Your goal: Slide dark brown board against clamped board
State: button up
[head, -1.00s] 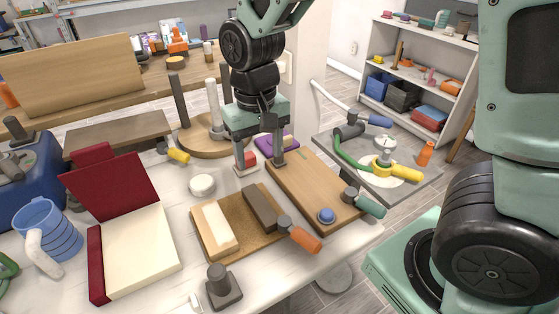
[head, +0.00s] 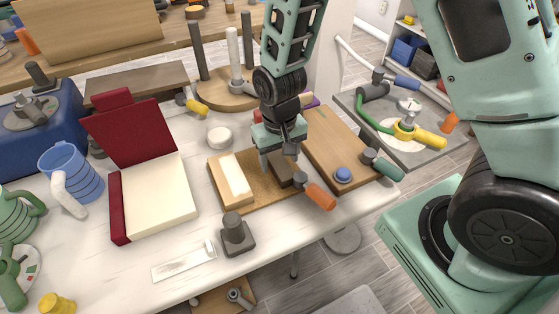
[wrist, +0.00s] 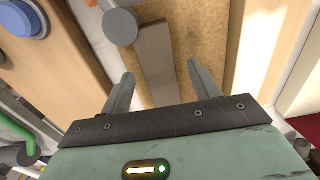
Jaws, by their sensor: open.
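The dark brown board (head: 279,171) lies on a brown cork-like mat (head: 262,196). A pale board with a whitish top (head: 232,180) lies on the mat to its left, with a gap between them. My gripper (head: 280,160) is over the dark brown board and hides much of it in the head view. In the wrist view my gripper (wrist: 163,88) is open, with one finger on each side of the dark brown board (wrist: 158,60). I cannot tell how a board is clamped. An orange-handled tool (head: 319,196) lies at the dark board's near end.
A wooden board with a blue button (head: 343,174) and a green-handled tool (head: 388,169) is to the right. A grey block with a knob (head: 236,235) stands in front.

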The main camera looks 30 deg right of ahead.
aim_at(256, 179)
jog(key=shift+f, duration=0.7)
jog(key=c, duration=1.1)
jog(key=shift+a, duration=0.3)
jog(key=shift+a, duration=0.35)
jog(key=shift+a, duration=0.35)
jog(key=shift+a+p, duration=0.4)
jog(key=shift+a, duration=0.3)
jog(key=shift+a, duration=0.35)
jog(key=shift+a+p, duration=0.35)
jog(key=shift+a, duration=0.7)
